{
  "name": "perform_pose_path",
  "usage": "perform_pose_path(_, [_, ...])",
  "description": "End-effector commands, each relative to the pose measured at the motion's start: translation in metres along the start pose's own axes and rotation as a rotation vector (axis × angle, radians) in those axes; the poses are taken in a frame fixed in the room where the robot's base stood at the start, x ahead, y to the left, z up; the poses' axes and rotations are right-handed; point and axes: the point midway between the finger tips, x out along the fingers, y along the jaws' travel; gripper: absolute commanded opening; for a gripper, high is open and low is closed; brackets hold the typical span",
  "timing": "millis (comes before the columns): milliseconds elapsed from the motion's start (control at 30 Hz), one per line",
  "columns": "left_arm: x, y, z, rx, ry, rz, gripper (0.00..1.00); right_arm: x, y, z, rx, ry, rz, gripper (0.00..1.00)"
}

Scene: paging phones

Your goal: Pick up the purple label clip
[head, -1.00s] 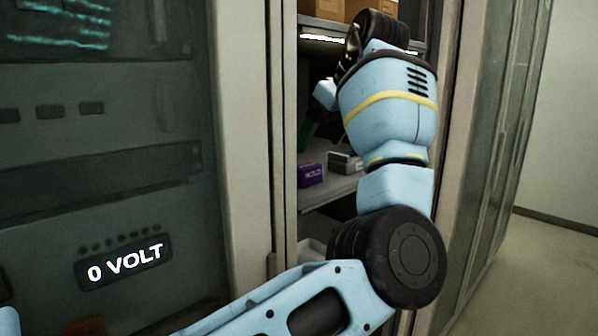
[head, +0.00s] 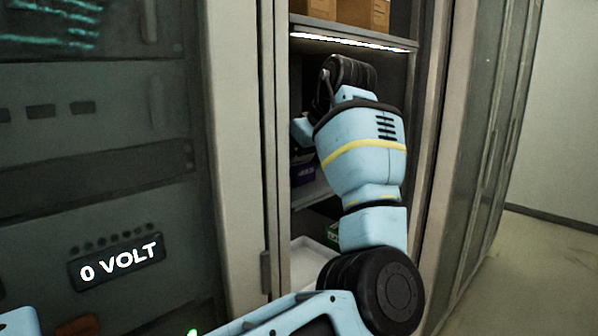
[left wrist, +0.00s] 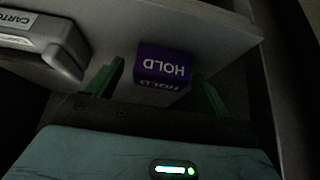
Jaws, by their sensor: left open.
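The purple label clip, a small purple block with white "HOLD" lettering, stands on a grey shelf in the left wrist view (left wrist: 163,68). My left gripper (left wrist: 157,71) is open, with one green finger on either side of the clip. The clip sits between the fingertips; I cannot tell whether either finger touches it. In the head view my wrist and arm hide the fingers. My right gripper is not in view.
A grey case with dark lettering (left wrist: 40,42) lies left of the clip in the left wrist view. Cardboard boxes (head: 362,12) stand on the shelf above. A white tray (head: 312,254) is below. The cabinet's pale upright (head: 238,150) borders the opening on the left.

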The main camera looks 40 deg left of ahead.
Motion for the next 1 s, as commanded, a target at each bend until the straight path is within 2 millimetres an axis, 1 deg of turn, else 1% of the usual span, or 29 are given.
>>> perform_pose_path(100, [0.0058,0.0001,0.0001,0.0,0.0,0.0,0.8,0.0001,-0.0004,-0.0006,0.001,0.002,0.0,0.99])
perform_pose_path(300, [0.0062,0.0003,0.0002,0.0,0.0,-0.001,0.8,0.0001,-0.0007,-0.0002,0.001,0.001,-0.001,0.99])
perform_pose_path(667, [0.006,0.0003,0.0003,0.0,0.0,-0.001,0.33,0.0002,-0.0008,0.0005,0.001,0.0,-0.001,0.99])
perform_pose_path(1000, [0.006,0.0001,-0.0009,0.0,0.0,-0.001,0.32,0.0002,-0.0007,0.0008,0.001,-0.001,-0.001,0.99])
